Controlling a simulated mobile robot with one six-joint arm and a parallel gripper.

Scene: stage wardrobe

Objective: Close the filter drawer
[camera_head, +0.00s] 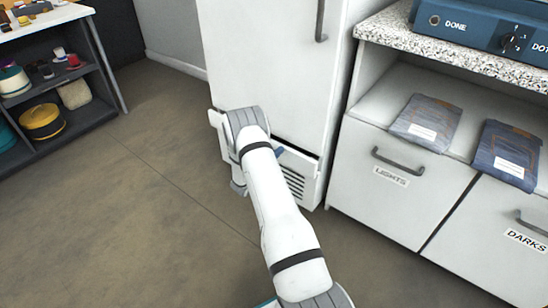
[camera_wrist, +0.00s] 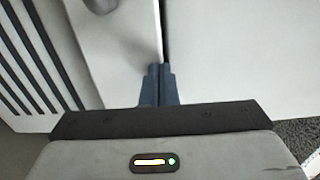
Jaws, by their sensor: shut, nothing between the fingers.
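The filter drawer is the low white front with dark vent slats (camera_head: 294,184) at the foot of the tall white cabinet (camera_head: 275,60). It stands out a little, with a dark gap between it and the door above. My arm hides its middle. In the wrist view the slatted front (camera_wrist: 35,65) is at the left and a plain white strip (camera_wrist: 112,50) lies beside it. My gripper (camera_wrist: 158,72) is shut and empty, its blue fingertips close to the dark gap by the strip. I cannot tell whether they touch. A blue finger part (camera_head: 279,151) shows past my arm in the head view.
A counter with drawers labelled LIGHTS (camera_head: 392,176) and DARKS (camera_head: 525,239) stands close at the right, with folded jeans (camera_head: 425,122) on its shelf. A dark shelf unit (camera_head: 75,110) stands at the far left. The floor (camera_head: 130,215) between is clear.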

